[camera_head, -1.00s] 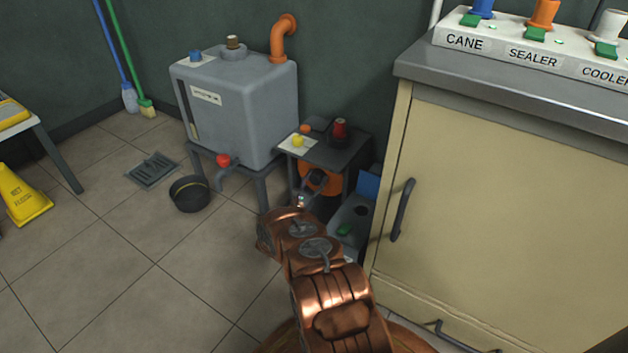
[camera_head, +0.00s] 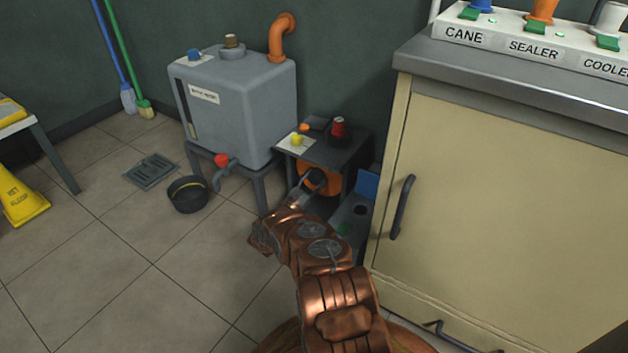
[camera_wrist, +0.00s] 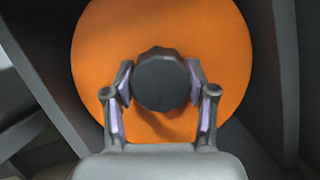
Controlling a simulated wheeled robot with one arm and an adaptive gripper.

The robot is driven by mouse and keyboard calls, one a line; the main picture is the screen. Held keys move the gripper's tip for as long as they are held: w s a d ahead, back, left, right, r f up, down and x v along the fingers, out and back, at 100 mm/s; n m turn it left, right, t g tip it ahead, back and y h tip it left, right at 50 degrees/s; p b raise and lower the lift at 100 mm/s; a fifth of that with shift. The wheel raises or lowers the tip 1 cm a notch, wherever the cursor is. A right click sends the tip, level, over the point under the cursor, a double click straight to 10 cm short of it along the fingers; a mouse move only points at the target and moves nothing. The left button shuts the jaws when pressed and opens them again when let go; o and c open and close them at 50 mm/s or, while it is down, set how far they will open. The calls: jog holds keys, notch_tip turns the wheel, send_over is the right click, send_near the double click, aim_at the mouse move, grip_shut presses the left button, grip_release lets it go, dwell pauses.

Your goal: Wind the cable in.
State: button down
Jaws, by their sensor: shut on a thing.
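An orange reel disc (camera_wrist: 215,45) with a dark round knob (camera_wrist: 158,82) fills the middle of the wrist view. In the head view the orange disc (camera_head: 329,187) sits under a small dark stand, partly hidden by my arm. My gripper (camera_wrist: 160,88) has its two fingers on either side of the knob, shut on it. In the head view my gripper (camera_head: 304,190) reaches in at the front of the reel. I cannot make out any cable in these frames.
The dark stand (camera_head: 352,150) carries a red knob and a yellow button. A grey tank (camera_head: 245,110) on legs stands left of it, with a black bucket (camera_head: 188,207) on the floor. A beige cabinet (camera_head: 500,210) closes off the right.

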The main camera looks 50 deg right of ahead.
jog(key=shift+d, duration=0.4)
jog(key=c, duration=0.5)
grip_release()
jog(key=shift+s, duration=0.1)
jog(key=shift+c, duration=0.2)
jog(key=shift+o, duration=0.8)
jog(key=shift+f+m, duration=0.1)
jog(key=shift+m, duration=0.2)
jog(key=shift+a, duration=0.15)
jog(key=shift+a, duration=0.15)
